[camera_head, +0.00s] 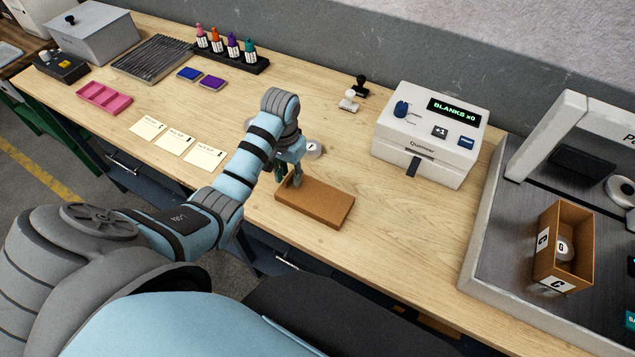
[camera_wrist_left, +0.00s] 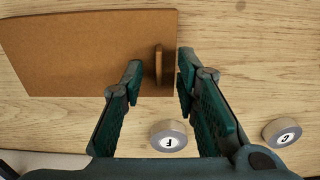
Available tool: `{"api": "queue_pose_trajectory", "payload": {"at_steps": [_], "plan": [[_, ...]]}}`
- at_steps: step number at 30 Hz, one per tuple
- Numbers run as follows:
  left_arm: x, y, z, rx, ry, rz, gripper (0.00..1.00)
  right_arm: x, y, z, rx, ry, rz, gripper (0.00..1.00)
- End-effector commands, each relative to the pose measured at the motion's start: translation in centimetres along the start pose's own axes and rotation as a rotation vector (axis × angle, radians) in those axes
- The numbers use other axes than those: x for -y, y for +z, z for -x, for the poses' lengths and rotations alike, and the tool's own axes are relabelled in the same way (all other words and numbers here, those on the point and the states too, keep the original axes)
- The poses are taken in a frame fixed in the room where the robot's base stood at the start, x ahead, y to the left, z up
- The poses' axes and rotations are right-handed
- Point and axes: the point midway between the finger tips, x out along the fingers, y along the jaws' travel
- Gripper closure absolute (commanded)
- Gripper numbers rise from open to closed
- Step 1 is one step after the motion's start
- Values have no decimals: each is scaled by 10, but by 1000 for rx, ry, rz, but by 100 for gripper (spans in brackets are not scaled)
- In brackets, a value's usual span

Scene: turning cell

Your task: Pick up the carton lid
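The brown carton lid (camera_head: 318,203) lies flat on the wooden table, near its front edge. It also fills the upper left of the left wrist view (camera_wrist_left: 80,55), where a small upright tab (camera_wrist_left: 158,65) stands near its right end. My left gripper (camera_head: 288,181) is low over the left end of the lid. In the wrist view its two fingers (camera_wrist_left: 160,72) are apart, with the tab between them and gaps visible on both sides. Whether the fingertips touch the lid is unclear. My right gripper is not in view.
Round pieces marked F (camera_wrist_left: 168,138) and C (camera_wrist_left: 282,132) lie close beside the lid. A white machine (camera_head: 430,130) stands behind it to the right. An open brown carton (camera_head: 563,250) stands in the grey station (camera_head: 480,270) at right. Cards (camera_head: 175,143) lie left.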

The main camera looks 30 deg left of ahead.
Motion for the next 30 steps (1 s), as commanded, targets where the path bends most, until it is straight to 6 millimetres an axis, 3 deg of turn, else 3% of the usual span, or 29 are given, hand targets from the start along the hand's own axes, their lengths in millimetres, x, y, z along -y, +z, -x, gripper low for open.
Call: {"api": "queue_pose_trajectory", "payload": {"at_steps": [4, 10, 23, 30], "plan": [[-1, 0, 0, 0, 0, -1, 72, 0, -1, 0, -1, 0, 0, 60], [-1, -1, 0, 0, 0, -2, 100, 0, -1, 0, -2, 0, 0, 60], [-1, -1, 1, -1, 0, -3, 100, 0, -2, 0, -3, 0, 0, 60], [-3, -3, 12, -1, 1, -7, 100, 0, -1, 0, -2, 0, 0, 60]]}}
